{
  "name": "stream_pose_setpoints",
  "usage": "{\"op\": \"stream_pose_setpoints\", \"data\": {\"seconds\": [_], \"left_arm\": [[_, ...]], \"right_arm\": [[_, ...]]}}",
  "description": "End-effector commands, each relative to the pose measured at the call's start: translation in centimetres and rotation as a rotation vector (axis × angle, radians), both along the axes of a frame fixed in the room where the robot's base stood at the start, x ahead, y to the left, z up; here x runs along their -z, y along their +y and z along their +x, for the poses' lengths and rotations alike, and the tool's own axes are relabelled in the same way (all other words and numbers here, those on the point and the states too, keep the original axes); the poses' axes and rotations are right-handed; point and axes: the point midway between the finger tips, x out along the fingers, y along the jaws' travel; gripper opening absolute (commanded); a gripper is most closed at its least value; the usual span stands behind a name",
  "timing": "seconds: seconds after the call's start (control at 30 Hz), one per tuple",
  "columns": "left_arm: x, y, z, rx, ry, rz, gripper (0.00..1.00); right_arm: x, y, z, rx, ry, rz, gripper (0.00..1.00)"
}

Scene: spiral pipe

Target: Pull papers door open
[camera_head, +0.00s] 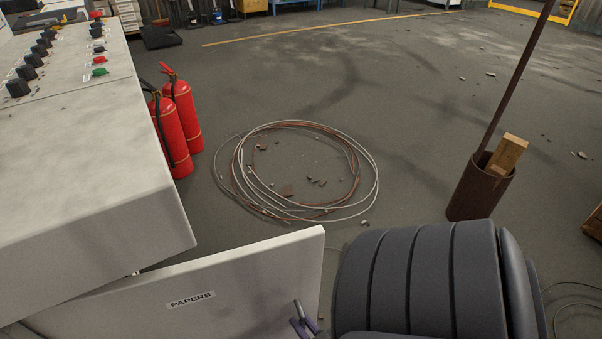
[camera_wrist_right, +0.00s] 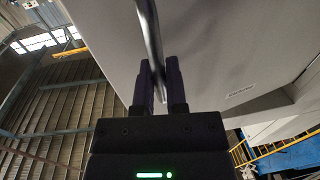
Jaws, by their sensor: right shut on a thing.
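In the right wrist view the handle (camera_wrist_right: 151,35) runs between the fingers (camera_wrist_right: 160,85), with the door (camera_wrist_right: 225,45) behind. My left gripper is not in view.
The control cabinet (camera_head: 90,160) with knobs fills the left. Two red fire extinguishers (camera_head: 183,115) stand beside it. A wire coil (camera_head: 300,206) lies on the floor ahead. A rusty pipe bin (camera_head: 480,190) stands at right. Floor around the coil is mostly open, with small debris.

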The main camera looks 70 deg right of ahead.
Motion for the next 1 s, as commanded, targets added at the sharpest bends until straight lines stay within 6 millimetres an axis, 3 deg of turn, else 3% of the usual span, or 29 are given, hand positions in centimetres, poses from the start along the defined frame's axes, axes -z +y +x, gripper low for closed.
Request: {"op": "stream_pose_setpoints", "data": {"seconds": [0.43, 0.47, 0.6, 1.0], "left_arm": [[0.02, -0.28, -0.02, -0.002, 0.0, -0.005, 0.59], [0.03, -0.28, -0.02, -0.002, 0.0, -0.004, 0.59], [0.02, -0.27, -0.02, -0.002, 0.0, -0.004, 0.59], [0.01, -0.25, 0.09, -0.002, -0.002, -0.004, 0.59]], "right_arm": [[0.04, 0.03, 0.01, -0.004, 0.002, 0.001, 0.0], [0.05, 0.03, 0.01, -0.004, 0.002, 0.001, 0.2], [0.03, 0.03, 0.02, -0.004, 0.001, 0.0, 0.47], [0.0, 0.05, 0.23, -0.005, -0.001, 0.001, 0.47]]}}
